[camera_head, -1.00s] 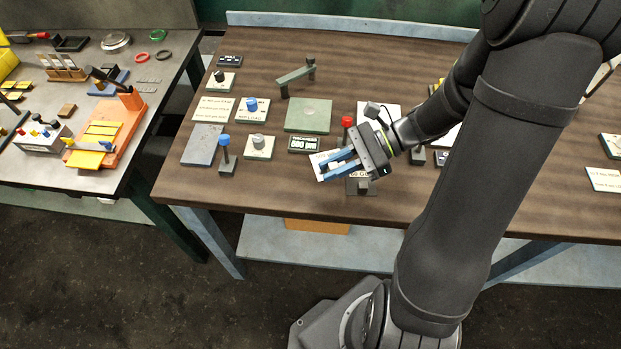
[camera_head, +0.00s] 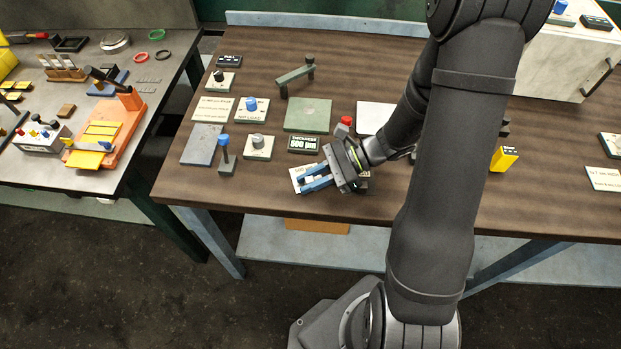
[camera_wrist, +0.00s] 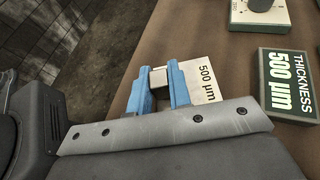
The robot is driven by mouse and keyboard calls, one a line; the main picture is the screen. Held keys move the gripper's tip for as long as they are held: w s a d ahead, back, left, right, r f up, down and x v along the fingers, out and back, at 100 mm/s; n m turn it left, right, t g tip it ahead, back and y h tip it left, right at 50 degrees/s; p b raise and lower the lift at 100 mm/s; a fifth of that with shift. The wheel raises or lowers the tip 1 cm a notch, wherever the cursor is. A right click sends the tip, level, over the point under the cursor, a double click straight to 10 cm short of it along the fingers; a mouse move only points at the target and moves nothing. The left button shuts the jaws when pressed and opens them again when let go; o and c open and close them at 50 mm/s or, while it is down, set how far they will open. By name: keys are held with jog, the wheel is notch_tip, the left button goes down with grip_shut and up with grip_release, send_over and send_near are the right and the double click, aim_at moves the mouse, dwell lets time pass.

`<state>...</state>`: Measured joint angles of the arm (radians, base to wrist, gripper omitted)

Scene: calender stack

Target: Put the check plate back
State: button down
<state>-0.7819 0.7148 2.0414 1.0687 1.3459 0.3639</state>
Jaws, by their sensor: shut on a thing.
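My gripper (camera_head: 306,180) is low over the front middle of the wooden table. Its blue fingers are shut on the check plate (camera_head: 299,172), a white plate marked "500 µm". In the wrist view the plate (camera_wrist: 208,85) shows beside and beyond the fingers (camera_wrist: 158,76), with a small grey block between the fingertips. Part of the plate is hidden by the fingers. I cannot tell whether it touches the table.
A "THICKNESS 500 µm" display (camera_head: 304,144) stands just behind the plate. A grey knob (camera_head: 258,147), a blue-topped lever (camera_head: 225,153) and a bluish flat pad (camera_head: 202,145) lie to the left. A green square pad (camera_head: 307,115) and red knob (camera_head: 343,127) are farther back.

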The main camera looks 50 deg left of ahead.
jog(key=shift+f, duration=0.1)
jog(key=c, duration=1.3)
grip_release()
jog(key=v, duration=1.2)
jog(key=shift+r, duration=0.25)
jog(key=shift+s, duration=0.1)
jog(key=x, duration=1.2)
jog(key=shift+f, duration=0.15)
jog(key=shift+r, duration=1)
